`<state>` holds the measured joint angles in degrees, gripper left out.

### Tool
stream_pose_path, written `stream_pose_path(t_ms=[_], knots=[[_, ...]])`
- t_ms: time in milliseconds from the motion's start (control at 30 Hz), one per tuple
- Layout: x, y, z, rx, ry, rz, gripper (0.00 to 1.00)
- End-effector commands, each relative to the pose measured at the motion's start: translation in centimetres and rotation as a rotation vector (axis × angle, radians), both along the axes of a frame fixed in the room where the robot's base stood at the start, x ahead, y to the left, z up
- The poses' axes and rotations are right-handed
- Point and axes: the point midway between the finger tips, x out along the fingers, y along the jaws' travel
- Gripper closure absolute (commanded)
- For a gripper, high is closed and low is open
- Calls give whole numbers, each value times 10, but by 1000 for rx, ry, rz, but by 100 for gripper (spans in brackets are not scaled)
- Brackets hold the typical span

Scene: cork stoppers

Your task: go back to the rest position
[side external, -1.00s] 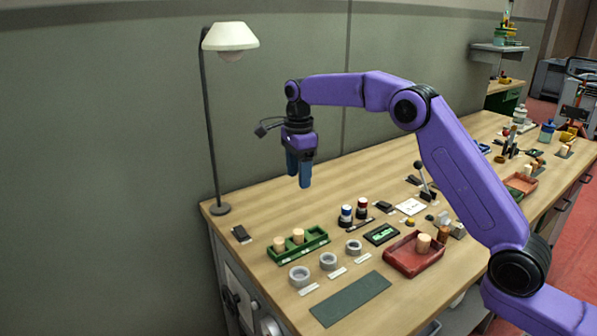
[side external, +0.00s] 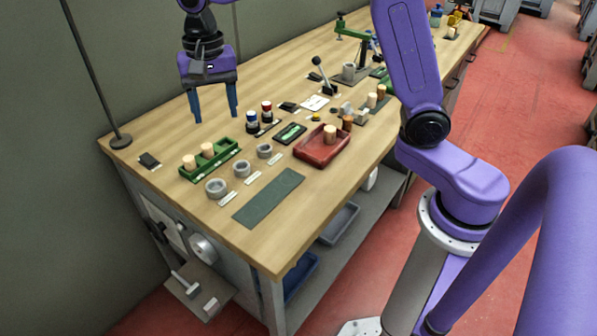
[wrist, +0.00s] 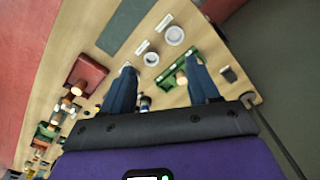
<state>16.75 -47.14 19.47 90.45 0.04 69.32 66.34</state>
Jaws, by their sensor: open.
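My gripper (side external: 213,118) is open and empty, its two blue fingers pointing down above the workbench (side external: 290,210) near its back edge. In the wrist view my gripper (wrist: 163,85) shows both fingers apart with nothing between them. Below and in front of it, a green tray (side external: 212,161) holds two cork stoppers (side external: 207,150). A red tray (side external: 322,147) to the right holds one cork stopper (side external: 330,134). The green tray also shows in the wrist view (wrist: 176,74), and the red tray (wrist: 87,73) there too.
Several grey rings (side external: 217,187) lie in front of the green tray, beside a dark green mat (side external: 268,198). Red and blue capped bottles (side external: 253,121) stand near the gripper. A lamp post (side external: 95,80) rises at the back left. The bench's front corner is bare.

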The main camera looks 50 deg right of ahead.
Motion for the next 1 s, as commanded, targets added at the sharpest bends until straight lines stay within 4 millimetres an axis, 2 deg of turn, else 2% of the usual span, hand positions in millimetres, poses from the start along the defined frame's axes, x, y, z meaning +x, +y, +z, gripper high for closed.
stream_pose_path(t_ms=[33, 167, 367, 700, 833, 1000], knots=[[-19, 0, 1, 1, -2, 95, 40], [-63, -3, 0, 0, -6, 343, 40], [-132, -18, -6, -1, -13, 724, 40], [-244, -67, -30, -3, -24, 1364, 40], [-274, -87, -40, -4, -28, 1558, 40], [-294, -101, -48, -5, -31, 1699, 40]])
